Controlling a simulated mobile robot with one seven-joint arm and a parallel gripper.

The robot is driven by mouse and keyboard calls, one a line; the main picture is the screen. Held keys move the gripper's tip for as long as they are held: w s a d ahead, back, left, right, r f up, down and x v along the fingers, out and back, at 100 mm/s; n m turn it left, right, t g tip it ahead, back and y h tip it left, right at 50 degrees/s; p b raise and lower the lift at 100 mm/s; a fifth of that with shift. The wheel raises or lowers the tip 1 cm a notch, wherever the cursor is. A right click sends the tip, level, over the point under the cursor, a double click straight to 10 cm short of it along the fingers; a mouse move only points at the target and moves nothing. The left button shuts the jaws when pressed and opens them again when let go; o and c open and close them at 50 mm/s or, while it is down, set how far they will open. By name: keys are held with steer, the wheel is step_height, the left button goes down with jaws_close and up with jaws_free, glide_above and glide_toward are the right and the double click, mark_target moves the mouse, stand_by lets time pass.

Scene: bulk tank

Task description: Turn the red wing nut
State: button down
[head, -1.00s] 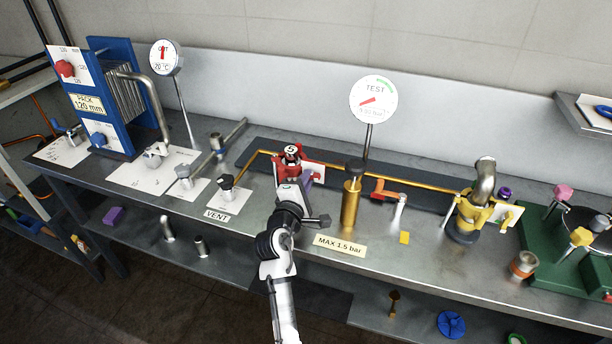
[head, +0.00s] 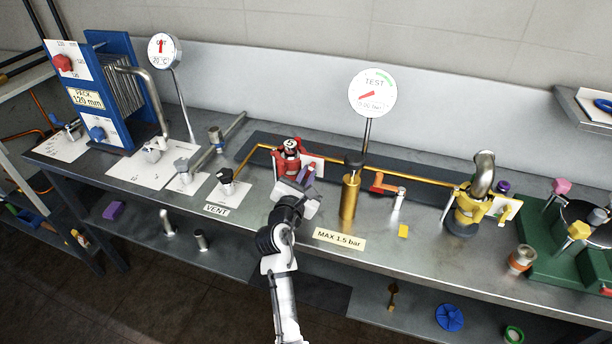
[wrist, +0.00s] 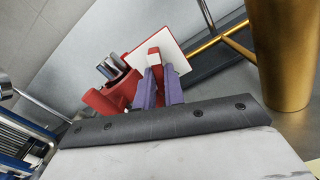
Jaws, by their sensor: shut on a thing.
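The red wing nut (wrist: 154,57) shows as a red tip between the two purple fingers of my gripper (wrist: 163,84) in the wrist view. The fingers are shut on it and hide part of it. It sits at the side of a red clamp (wrist: 112,97) that has a silver pipe end on top, with a white card behind. In the head view the red clamp (head: 285,164) stands upright on the bench, and my gripper (head: 309,173) reaches its right side from the front. The wing nut cannot be made out clearly there.
A brass cylinder (head: 350,200) stands close to the right of my gripper, and also shows in the wrist view (wrist: 284,50). A black-topped vent valve (head: 226,184) is to the left. A copper pipe (head: 425,187) runs behind. The TEST gauge (head: 372,92) stands at the back.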

steer(key=shift+n, duration=1.2)
steer(key=c, duration=1.8)
jaws_free()
steer(key=shift+o, duration=0.2)
steer(key=b+v, duration=0.3)
steer(key=v, duration=0.9)
steer(key=shift+s+a+b, duration=0.1)
steer(key=shift+s+b, duration=0.2)
steer(key=shift+s, duration=0.05)
steer(key=shift+s+a, duration=0.1)
steer(key=shift+s, duration=0.45)
